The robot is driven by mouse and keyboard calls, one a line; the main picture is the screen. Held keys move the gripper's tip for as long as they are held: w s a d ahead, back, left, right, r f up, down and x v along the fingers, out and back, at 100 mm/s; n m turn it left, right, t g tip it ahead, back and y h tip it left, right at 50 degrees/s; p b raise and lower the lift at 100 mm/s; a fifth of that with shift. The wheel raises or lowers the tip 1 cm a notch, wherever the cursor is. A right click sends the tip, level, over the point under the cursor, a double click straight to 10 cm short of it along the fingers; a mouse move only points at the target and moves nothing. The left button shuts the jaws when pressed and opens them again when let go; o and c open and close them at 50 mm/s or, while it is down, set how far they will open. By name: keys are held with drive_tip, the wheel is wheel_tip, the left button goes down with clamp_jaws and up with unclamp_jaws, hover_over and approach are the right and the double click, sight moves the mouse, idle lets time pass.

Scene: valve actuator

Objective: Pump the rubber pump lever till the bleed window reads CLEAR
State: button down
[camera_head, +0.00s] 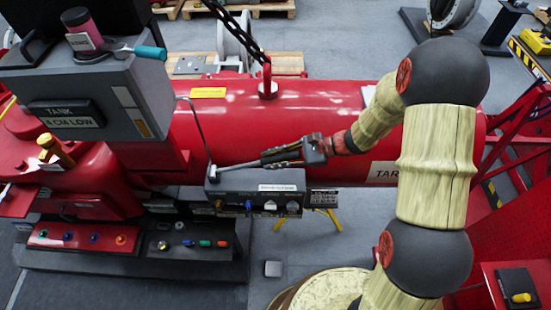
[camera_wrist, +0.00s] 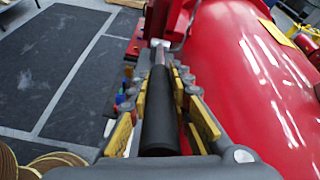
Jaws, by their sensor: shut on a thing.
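The pump lever (camera_wrist: 160,110) has a black rubber grip. In the wrist view it runs lengthwise between the fingers of my gripper (camera_wrist: 160,95), which is shut on it. In the head view my gripper (camera_head: 283,153) holds the lever (camera_head: 238,166) low above the grey pump box (camera_head: 235,181), and the lever slants slightly up to the right. The fingers hide part of the grip. The box front has a white label (camera_head: 278,187) too small to read. I cannot make out a reading of the bleed window.
A large red cylinder (camera_head: 320,100) lies behind the lever, with a chain (camera_head: 235,25) to its lifting eye. A grey cabinet at left has a display (camera_head: 65,114) reading "TANK 4 CM LOW". A thin bent rod (camera_head: 203,130) rises by the box.

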drive_tip(key=shift+a+r+h+p, duration=0.3)
drive_tip(key=shift+r+p, duration=0.1)
drive_tip(key=shift+r, duration=0.45)
drive_tip(key=shift+f, duration=0.1)
drive_tip(key=c, duration=1.6)
unclamp_jaws()
drive_tip(key=v, duration=1.2)
drive_tip(key=shift+s+f, duration=0.1)
